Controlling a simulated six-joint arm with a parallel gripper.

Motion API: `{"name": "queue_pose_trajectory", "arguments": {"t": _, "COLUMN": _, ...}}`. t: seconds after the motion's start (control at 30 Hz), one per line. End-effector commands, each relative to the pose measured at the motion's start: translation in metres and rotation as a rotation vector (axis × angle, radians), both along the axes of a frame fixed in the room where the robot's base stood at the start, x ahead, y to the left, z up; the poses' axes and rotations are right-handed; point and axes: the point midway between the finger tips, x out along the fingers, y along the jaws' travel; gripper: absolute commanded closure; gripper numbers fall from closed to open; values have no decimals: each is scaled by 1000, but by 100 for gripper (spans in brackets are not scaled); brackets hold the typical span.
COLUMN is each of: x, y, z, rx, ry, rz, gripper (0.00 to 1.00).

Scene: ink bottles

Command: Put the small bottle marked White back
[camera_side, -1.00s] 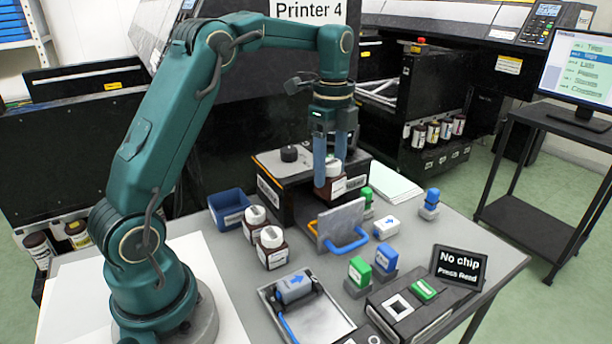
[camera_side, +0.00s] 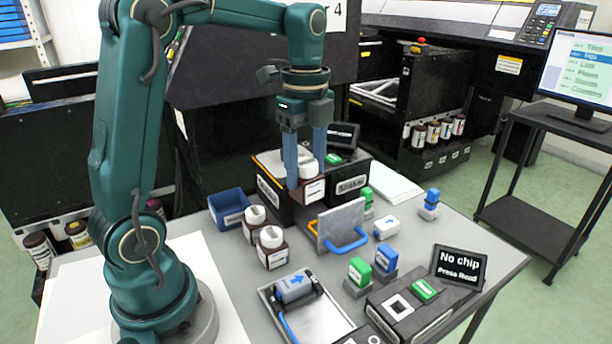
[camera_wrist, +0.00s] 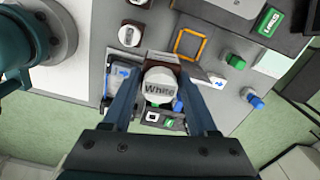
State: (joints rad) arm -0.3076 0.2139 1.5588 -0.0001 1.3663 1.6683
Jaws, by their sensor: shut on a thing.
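The small bottle is brown with a white cap; the cap reads White in the wrist view (camera_wrist: 158,88). My gripper (camera_side: 305,168) is shut on this bottle (camera_side: 311,190) and holds it upright in the air in front of the black box (camera_side: 351,187). In the wrist view my gripper's fingers (camera_wrist: 158,78) stand on both sides of the cap. Part of the bottle is hidden behind a finger in the side view. Two similar brown bottles with white caps, one behind (camera_side: 255,222) and one in front (camera_side: 270,247), stand on the grey table left of my gripper.
A blue bin (camera_side: 228,209) stands behind the two bottles. A raised metal plate (camera_side: 340,223) with a blue handle stands just below the held bottle in the picture. An orange frame (camera_wrist: 188,43) shows in the wrist view. Green and blue stamps and a No chip display (camera_side: 459,267) stand at the right.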

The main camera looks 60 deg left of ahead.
Motion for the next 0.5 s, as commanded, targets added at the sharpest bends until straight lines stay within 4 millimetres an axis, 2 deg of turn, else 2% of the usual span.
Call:
{"name": "queue_pose_trajectory", "arguments": {"t": 0.03, "x": -12, "y": -4, "z": 1, "rx": 0, "ry": -2, "rz": -15, "gripper": 100}}
{"name": "queue_pose_trajectory", "arguments": {"t": 0.2, "x": -45, "y": -15, "z": -4, "rx": 1, "ry": -2, "rz": -62, "gripper": 100}}
{"name": "queue_pose_trajectory", "arguments": {"t": 0.33, "x": -64, "y": -21, "z": -9, "rx": 1, "ry": -2, "rz": -88, "gripper": 100}}
{"name": "queue_pose_trajectory", "arguments": {"t": 0.5, "x": -76, "y": -26, "z": -14, "rx": 0, "ry": -1, "rz": -107, "gripper": 100}}
